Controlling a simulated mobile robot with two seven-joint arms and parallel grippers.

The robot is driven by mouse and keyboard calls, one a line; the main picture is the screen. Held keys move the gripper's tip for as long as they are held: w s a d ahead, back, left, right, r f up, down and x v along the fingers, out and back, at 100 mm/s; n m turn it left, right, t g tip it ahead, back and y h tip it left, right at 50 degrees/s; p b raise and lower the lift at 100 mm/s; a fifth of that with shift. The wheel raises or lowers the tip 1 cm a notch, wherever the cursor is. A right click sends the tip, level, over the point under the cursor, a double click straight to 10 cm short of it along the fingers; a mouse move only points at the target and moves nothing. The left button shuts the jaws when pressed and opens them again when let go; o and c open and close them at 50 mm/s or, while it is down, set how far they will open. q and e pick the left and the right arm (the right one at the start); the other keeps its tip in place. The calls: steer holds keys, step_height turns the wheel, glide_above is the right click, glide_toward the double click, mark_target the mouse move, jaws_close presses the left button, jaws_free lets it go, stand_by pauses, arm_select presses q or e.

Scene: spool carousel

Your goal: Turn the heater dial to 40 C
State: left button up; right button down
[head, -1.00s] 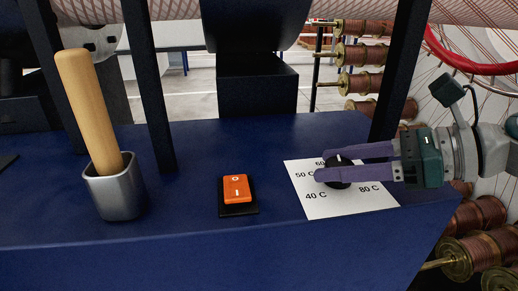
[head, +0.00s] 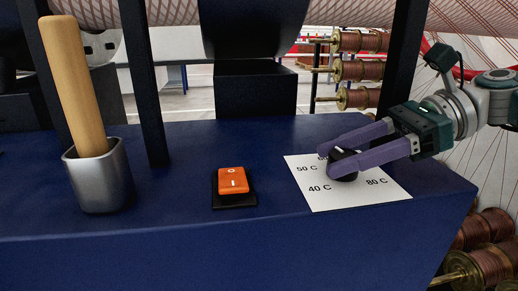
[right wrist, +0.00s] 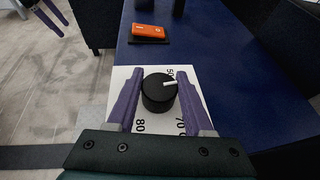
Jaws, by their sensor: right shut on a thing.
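The black heater dial (head: 345,176) sits on a white card with temperature labels on the blue bench. Its white mark points to the far side, near the 60 label, in the head view. The 40 C label is at the card's near left. My right gripper (head: 333,162) is shut on the dial, one finger on each side; the right wrist view also shows the dial (right wrist: 158,95) between the fingers. The fingers hide some labels. My left gripper (right wrist: 56,18) is at the top left of the right wrist view, apart from the bench, its two fingers spread.
An orange rocker switch (head: 232,182) stands left of the card. A metal cup (head: 100,178) with a wooden handle (head: 75,90) is farther left. Dark posts (head: 140,80) rise behind, and copper spools (head: 358,70) hang at the back right.

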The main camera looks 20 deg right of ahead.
steer(key=c, duration=0.6)
jaws_free()
steer(key=shift+f, duration=0.1)
steer(key=shift+c, duration=0.2)
steer(key=o, duration=0.3)
steer(key=shift+o, duration=0.2)
